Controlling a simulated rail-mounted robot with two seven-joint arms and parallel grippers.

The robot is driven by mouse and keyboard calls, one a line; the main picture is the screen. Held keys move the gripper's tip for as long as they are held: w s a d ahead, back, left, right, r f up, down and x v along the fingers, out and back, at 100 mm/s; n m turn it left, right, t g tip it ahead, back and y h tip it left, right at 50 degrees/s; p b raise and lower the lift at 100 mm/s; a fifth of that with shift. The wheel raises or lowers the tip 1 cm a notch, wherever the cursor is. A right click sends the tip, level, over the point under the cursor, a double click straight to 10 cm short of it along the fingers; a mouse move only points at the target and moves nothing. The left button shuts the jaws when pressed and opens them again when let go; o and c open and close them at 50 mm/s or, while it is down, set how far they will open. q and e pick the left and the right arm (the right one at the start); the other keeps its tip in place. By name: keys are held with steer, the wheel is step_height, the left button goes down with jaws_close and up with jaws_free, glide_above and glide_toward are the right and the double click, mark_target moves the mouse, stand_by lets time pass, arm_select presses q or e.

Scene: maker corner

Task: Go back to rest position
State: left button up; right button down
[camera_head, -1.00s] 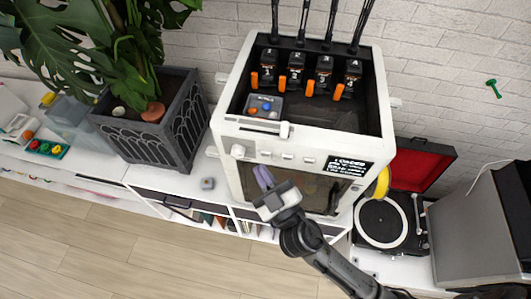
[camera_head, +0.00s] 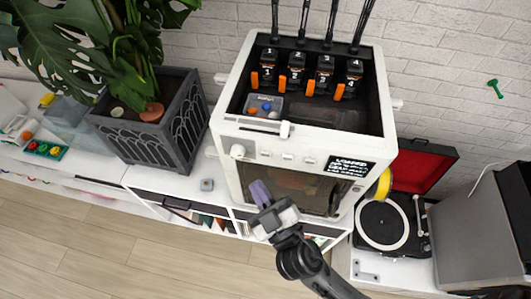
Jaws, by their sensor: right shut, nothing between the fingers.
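My right gripper (camera_head: 262,197) is in front of the white machine's lower front, its arm coming in from the bottom. Its purple-grey fingers are together and nothing shows between them. The white machine (camera_head: 262,137) stands on the white shelf unit, with a dark open top and numbered black units in a row. My left gripper is not in this view.
A dark planter (camera_head: 157,130) with a large plant stands to the left. A turntable (camera_head: 383,226) with a red lid and a grey box (camera_head: 470,235) are at the right. The wooden floor (camera_head: 120,240) in front is clear.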

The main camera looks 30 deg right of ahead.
stand_by(0.4)
steer(key=s+d+f+m+g+h, duration=0.1)
steer(key=d+f+m+g+h, duration=0.15)
steer(key=f+g, duration=0.4)
steer(key=s+d+f+m+g+h, duration=0.1)
steer(key=s+d+f+g, duration=0.1)
steer(key=d+f+g, duration=0.4)
steer(key=s+d+f+g+y, duration=0.1)
steer(key=s+f+g, duration=0.2)
steer(key=s+f, duration=0.35)
steer(key=s+d+f+g+y, duration=0.1)
steer(key=s+f+g, duration=0.25)
steer(key=s, duration=0.55)
step_height(320, 180, up, 13)
steer(key=t+p, duration=0.1)
steer(key=p, duration=1.1)
steer(key=shift+w+f+m, duration=0.2)
steer(key=shift+w+m, duration=0.1)
steer(key=shift+m, duration=0.15)
